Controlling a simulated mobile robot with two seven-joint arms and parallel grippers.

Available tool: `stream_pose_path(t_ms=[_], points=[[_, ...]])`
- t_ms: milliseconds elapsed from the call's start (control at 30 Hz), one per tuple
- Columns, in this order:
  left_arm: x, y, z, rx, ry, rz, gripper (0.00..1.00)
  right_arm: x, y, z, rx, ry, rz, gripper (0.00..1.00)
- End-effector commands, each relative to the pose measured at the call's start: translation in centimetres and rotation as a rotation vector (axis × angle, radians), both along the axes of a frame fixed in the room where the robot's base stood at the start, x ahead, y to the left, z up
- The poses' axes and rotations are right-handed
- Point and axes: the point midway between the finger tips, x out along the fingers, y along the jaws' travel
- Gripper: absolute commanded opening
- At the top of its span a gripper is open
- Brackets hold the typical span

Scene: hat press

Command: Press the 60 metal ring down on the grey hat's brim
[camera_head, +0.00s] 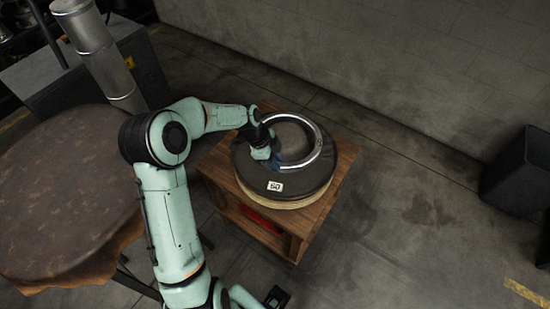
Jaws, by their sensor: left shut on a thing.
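The grey hat (308,183) lies with its wide dark brim flat on a wooden stand; a white label (275,186) reading "60" is on the front of the brim. The shiny metal ring (318,140) circles the hat's round middle. I cannot tell whether it touches the brim all round. My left gripper (268,153) is at the ring's left side and shut on it; its fingers are small and partly hidden by the wrist. A dark end piece at the bottom edge, probably my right gripper (277,297), is cut off; its jaws cannot be read.
The wooden stand (338,168) has a pale round layer (290,205) under the brim and a red thing (262,218) on its lower shelf. A round leather-covered table (60,190) stands left. A dark bin (518,172) stands right. The floor between stand and bin is clear.

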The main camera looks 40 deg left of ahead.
Motion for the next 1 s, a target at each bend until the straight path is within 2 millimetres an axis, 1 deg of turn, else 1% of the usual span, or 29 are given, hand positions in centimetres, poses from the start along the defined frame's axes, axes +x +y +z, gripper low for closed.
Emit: stream_pose_path(t_ms=[33,200,500,700,1000], points=[[0.0,0.0,-0.7,0.000,-0.003,-0.001,0.00,-0.2,0.0,-0.5,0.000,0.003,0.000,0.43],[0.0,0.0,-2.3,0.000,-0.003,-0.001,0.00,-0.7,0.0,-1.7,0.000,0.009,0.000,0.43],[0.1,0.0,-4.5,0.001,-0.004,-0.001,0.00,-1.3,0.0,-3.4,0.000,0.016,0.000,0.43],[0.1,0.0,-5.1,0.001,-0.004,0.000,0.00,-1.5,0.0,-3.8,0.000,0.017,0.000,0.43],[0.1,0.0,-5.1,0.001,-0.004,0.000,0.00,-1.4,0.0,-3.8,0.000,0.017,0.000,0.43]])
